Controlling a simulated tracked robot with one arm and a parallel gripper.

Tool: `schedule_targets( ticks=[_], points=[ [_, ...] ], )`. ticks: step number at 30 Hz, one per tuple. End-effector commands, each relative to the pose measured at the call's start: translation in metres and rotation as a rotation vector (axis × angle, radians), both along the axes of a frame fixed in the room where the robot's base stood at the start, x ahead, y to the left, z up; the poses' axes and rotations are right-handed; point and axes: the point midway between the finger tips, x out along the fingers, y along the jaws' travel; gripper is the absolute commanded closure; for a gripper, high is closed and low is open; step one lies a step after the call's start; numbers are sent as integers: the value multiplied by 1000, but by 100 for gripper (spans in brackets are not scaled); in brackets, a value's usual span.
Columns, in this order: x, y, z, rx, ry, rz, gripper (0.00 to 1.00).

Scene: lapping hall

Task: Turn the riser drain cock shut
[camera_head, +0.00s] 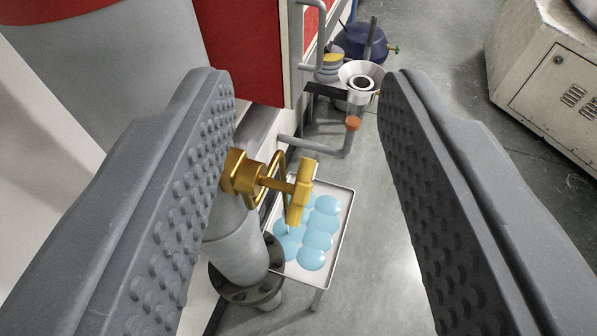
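The riser drain cock (270,184) is a brass valve with a flat handle (302,191) at its right end. It sticks out to the right from a grey vertical pipe (240,247) with a dark bolted flange at its foot. My gripper (300,85) is open, with its two grey studded fingers wide apart. The cock shows between the fingers, close to the left one, which overlaps its left end in the picture. I cannot tell whether they touch. Nothing is held. The right finger is well clear of the handle.
A tray (343,222) on legs, with light blue round patches, stands below the cock. A red and white cabinet (242,45) is behind. A pipe with a funnel (361,76) and a dark blue vessel (364,42) stand further back. A beige cabinet (545,75) is at right; floor between is clear.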

Motion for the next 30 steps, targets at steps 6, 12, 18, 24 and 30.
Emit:
schedule_targets(
  ticks=[6,12,18,24,30],
  points=[
    [3,0,0,3,14,-1,62],
    [32,-2,-13,32,152,-12,62],
    [63,-1,-45,86,384,-33,62],
    [79,-3,-78,142,614,-59,62],
    [81,-4,-106,192,808,-84,62]
  ],
)
